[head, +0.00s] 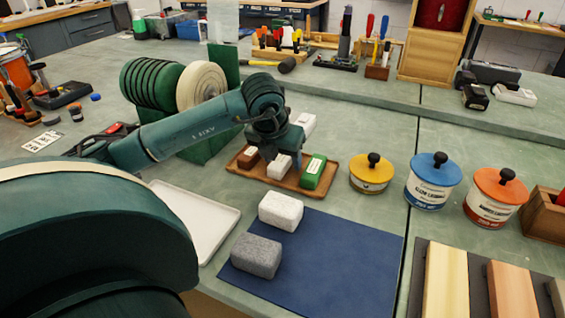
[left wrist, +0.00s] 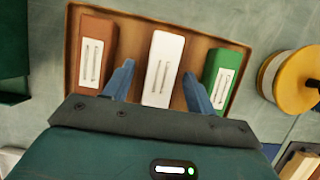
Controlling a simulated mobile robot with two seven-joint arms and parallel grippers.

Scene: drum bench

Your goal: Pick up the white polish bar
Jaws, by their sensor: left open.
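The white polish bar (head: 278,167) lies on a brown wooden tray (head: 264,180), between a brown bar (head: 248,157) and a green bar (head: 315,171). In the left wrist view the white bar (left wrist: 163,68) sits between the two fingers of my left gripper (left wrist: 158,70), with the brown bar (left wrist: 94,48) to the left and the green bar (left wrist: 221,72) to the right. My left gripper (head: 281,155) is open over the tray, pointing down, with nothing held. Its height above the bar is hard to tell. My right gripper is not in view.
A blue mat (head: 330,262) with a white block (head: 281,211) and a grey block (head: 257,255) lies in front. Yellow (head: 371,176), blue (head: 432,181) and orange (head: 496,196) lidded cans stand to the right. A buffing wheel (head: 201,86) stands behind my left arm.

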